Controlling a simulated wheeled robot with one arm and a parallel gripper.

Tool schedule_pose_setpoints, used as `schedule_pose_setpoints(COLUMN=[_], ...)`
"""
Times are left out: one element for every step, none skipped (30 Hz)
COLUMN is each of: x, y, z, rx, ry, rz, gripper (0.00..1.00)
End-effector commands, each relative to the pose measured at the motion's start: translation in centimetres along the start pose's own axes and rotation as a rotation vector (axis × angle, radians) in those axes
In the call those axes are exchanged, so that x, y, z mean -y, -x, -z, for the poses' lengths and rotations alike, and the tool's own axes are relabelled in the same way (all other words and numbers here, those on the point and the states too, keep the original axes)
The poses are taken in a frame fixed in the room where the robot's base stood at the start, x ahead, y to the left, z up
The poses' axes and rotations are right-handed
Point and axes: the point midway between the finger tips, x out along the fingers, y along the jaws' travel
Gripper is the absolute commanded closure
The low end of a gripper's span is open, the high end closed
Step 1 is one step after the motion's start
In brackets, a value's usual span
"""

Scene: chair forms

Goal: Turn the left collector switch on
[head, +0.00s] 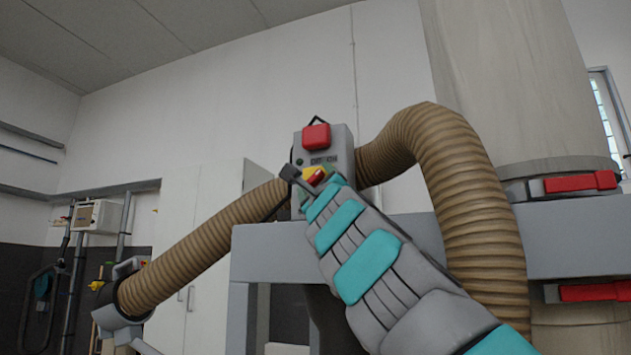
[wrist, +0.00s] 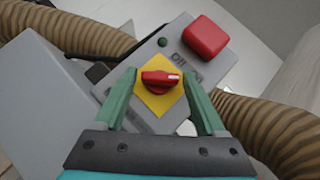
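The collector switch is a red rotary knob (wrist: 160,78) on a yellow diamond plate (wrist: 158,101), on the face of a grey control box (head: 342,140). In the wrist view its bar lies crosswise, with a white mark near its right end. It also shows small in the head view (head: 317,177). My gripper (wrist: 159,74) is open, its green fingers on the left and right of the knob. Gaps show between knob and fingers; I cannot tell how deep the tips reach. In the head view my gripper (head: 314,185) is at the lower box face, partly hiding it.
A red square button (wrist: 205,38) sits above the knob on the same box. Brown ribbed hoses (head: 468,190) pass on both sides. A grey beam (head: 575,240) runs below, and a pale cylinder (head: 510,90) with red latches stands at right.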

Motion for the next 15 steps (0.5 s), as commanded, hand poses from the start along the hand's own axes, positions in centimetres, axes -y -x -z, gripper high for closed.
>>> schedule_pose_setpoints(x=[0.00,0.00,-0.01,0.00,0.00,-0.01,-0.01,-0.02,-0.02,-0.03,-0.03,-0.03,-0.03,-0.04,-0.04], y=[0.00,0.00,0.00,0.00,0.00,0.00,0.00,0.00,0.00,0.00,0.00,0.00,0.00,0.00,0.00], z=[0.01,0.01,0.00,0.00,0.00,0.01,0.01,0.01,0.01,0.01,0.01,0.01,0.01,0.01,0.01], rx=[0.000,0.000,0.000,0.000,0.000,0.000,0.000,0.000,0.000,0.000,0.000,0.000,0.000,0.000,0.000], ry=[0.000,0.000,0.000,0.000,0.000,0.000,0.000,0.000,0.000,0.000,0.000,0.000,0.000,0.000,0.000], rz=[0.000,0.000,0.000,0.000,0.000,0.000,0.000,0.000,0.000,0.000,0.000,0.000,0.000,-0.001,-0.001], gripper=[0.34,0.37,0.42,0.45,0.48,0.53,0.56,0.60,0.64,0.68,0.71,0.76,0.79,0.82,0.87])
